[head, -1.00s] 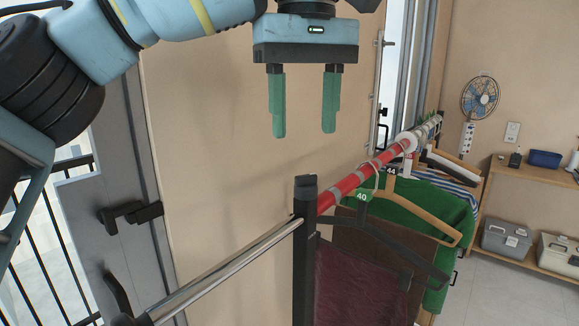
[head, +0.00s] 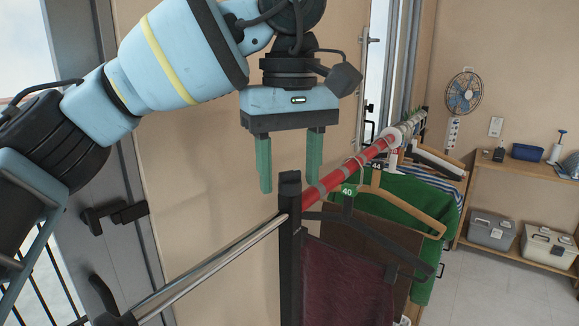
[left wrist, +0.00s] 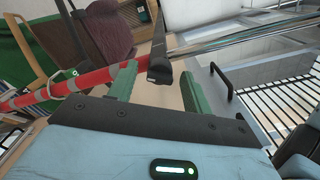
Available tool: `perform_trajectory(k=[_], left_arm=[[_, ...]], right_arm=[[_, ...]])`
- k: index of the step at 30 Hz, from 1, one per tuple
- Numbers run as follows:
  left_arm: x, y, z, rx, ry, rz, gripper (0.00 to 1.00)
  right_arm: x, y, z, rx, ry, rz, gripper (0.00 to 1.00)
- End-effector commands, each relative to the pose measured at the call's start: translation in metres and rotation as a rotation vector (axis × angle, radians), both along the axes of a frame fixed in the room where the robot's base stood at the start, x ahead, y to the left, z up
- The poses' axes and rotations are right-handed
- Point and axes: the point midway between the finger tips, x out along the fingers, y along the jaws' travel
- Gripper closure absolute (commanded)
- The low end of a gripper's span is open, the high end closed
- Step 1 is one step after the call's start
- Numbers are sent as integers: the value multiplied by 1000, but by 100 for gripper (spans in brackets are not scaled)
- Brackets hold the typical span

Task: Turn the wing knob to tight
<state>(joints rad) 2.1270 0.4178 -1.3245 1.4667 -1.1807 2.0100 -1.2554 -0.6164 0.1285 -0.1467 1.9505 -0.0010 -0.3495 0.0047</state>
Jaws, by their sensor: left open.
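A black post (head: 291,250) of the clothes rack stands upright, with a squarish black head (head: 289,180) on top where the silver rail meets the red-wrapped rail. The head also shows in the left wrist view (left wrist: 159,73). I cannot make out separate knob wings on it or its tight mark. My left gripper (head: 289,186) points down, open and empty, with its two green fingers on either side of the post head in the head view. In the left wrist view, the head appears between the fingertips (left wrist: 156,70); I cannot tell whether they touch it. My right gripper is out of view.
The silver rail (head: 215,265) runs to the lower left. The red rail (head: 365,160) holds hangers (head: 400,200) with a green garment (head: 425,193) and a maroon one (head: 345,280). A grey door with a black handle (head: 115,213) is at left; shelves (head: 530,170) stand at right.

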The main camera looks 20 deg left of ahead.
Motion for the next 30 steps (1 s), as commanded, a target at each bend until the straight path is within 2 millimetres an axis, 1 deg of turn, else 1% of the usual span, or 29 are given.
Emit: perform_trajectory(k=[8,11,18,19,26,30], left_arm=[[0,0,-1,0,0,1,50],[0,0,-1,0,0,1,61],[0,0,-1,0,0,0,92],[0,0,-1,0,0,0,95],[0,0,-1,0,0,21,95],[0,0,-1,0,0,73,95]], right_arm=[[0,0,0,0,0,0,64],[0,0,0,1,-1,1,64],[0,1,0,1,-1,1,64],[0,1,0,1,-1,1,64],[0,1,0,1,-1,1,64],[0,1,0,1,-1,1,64]])
